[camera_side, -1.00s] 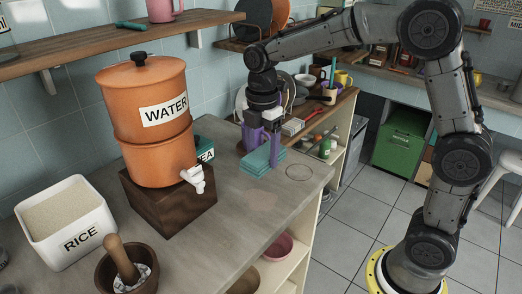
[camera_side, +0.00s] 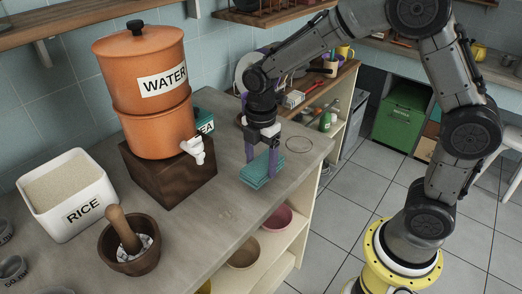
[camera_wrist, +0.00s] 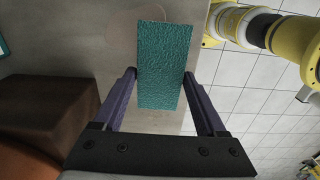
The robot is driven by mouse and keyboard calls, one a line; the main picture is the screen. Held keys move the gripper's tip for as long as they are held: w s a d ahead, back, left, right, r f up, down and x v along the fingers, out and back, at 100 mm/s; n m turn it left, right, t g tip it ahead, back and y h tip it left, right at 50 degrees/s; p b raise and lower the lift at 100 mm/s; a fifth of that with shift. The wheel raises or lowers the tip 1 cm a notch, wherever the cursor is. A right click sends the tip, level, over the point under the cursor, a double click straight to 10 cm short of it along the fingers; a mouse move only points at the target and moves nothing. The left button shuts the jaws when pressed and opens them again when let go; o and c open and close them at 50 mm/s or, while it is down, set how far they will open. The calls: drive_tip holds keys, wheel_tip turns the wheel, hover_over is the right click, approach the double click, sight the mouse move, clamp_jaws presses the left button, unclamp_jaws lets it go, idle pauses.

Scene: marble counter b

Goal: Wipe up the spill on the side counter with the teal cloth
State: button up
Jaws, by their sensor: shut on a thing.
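The teal cloth (camera_side: 260,172) is folded into a flat pad at the right part of the counter. My gripper (camera_side: 262,158) points down with its two purple fingers shut on the cloth. In the wrist view the cloth (camera_wrist: 163,60) lies between the fingers, one at each side edge. I cannot tell whether it touches the counter. A faint pale patch with a thin outline, which looks like the spill (camera_wrist: 122,24), shows beside the cloth's far end in the wrist view. The cloth may hide part of it.
An orange water dispenser (camera_side: 145,85) stands on a dark wooden block (camera_side: 170,178), left of my gripper. A teal tea tin (camera_side: 205,125) is behind it. A rice bin (camera_side: 68,195) and a mortar (camera_side: 130,250) stand at front left. The counter's right edge is close to the cloth.

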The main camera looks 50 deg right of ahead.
drive_tip(key=shift+f, duration=0.9)
wheel_tip(320, 180, down, 2)
drive_tip(key=w, duration=0.6)
drive_tip(key=shift+w+f, duration=0.25)
drive_tip(key=shift+w, duration=0.1)
drive_tip(key=shift+w+d, duration=0.15)
drive_tip(key=shift+w, duration=0.1)
drive_tip(key=d, duration=0.3)
drive_tip(key=shift+s+d, duration=0.15)
drive_tip(key=shift+d, duration=0.05)
drive_tip(key=s, duration=0.5)
drive_tip(key=shift+s+a, duration=0.1)
drive_tip(key=shift+a, duration=0.05)
drive_tip(key=shift+s, duration=0.9)
drive_tip(key=shift+d, duration=1.7)
drive_tip(key=w, duration=0.6)
drive_tip(key=shift+w, duration=0.4)
drive_tip(key=shift+w+r, duration=0.15)
drive_tip(key=shift+w, duration=0.15)
wheel_tip(320, 180, up, 8)
drive_tip(key=shift+s, duration=0.15)
